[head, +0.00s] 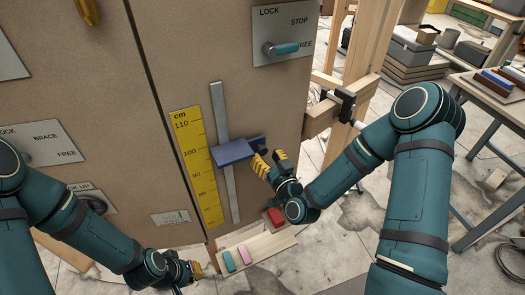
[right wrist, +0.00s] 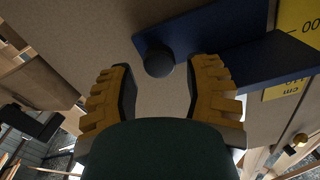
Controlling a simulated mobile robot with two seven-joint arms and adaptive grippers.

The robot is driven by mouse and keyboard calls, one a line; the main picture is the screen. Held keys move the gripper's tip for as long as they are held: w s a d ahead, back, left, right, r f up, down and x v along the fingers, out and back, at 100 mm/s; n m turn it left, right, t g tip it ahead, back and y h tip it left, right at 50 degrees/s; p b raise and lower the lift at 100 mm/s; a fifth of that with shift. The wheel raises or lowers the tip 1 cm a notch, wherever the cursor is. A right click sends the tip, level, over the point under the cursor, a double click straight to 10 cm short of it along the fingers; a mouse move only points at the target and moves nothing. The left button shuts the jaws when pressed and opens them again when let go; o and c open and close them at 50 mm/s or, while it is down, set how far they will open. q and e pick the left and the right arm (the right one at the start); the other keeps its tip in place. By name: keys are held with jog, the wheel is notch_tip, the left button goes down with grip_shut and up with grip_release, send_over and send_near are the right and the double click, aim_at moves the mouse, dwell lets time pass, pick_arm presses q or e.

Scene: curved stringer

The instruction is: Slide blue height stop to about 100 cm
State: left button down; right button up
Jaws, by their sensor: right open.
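The blue height stop (head: 234,151) sits on a grey vertical rail (head: 219,105) beside the yellow cm scale (head: 187,132). Its left end is close to the 100 mark; the exact reading is unclear. My right gripper (head: 268,160) is open at the stop's right end. In the right wrist view, the blue stop (right wrist: 225,38) lies ahead, and its dark round knob (right wrist: 158,63) shows between the open yellow fingers (right wrist: 160,80), with a gap on both sides. My left gripper (head: 194,269) is low at the panel's foot, away from the stop; its fingers are too small to judge.
A lever plate (head: 292,33) marked LOCK, STOP, FREE is above right. Another plate (head: 42,143) marked LOCK, BRACE, FREE is at left. A wooden board (head: 262,246) with green, pink and red blocks lies below. A wooden frame with a black clamp (head: 343,103) stands right.

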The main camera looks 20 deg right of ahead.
jog(key=s, duration=0.4)
jog(key=shift+d, duration=0.35)
jog(key=s+a+f+g+y, duration=0.1)
jog(key=s+a+f+g, duration=0.15)
jog(key=f+g, duration=0.2)
jog(key=s+a+f+g+y, duration=0.1)
jog(key=s+a+f+g, duration=0.1)
jog(key=a+f+g, duration=0.3)
jog(key=s+f+m+g+h, duration=0.1)
jog(key=s+f+g, duration=0.5)
jog(key=s, duration=0.6)
notch_tip(320, 180, down, 2)
jog(key=shift+a+f+g, duration=0.1)
jog(key=shift+a+g, duration=0.25)
jog(key=shift+c, duration=0.4)
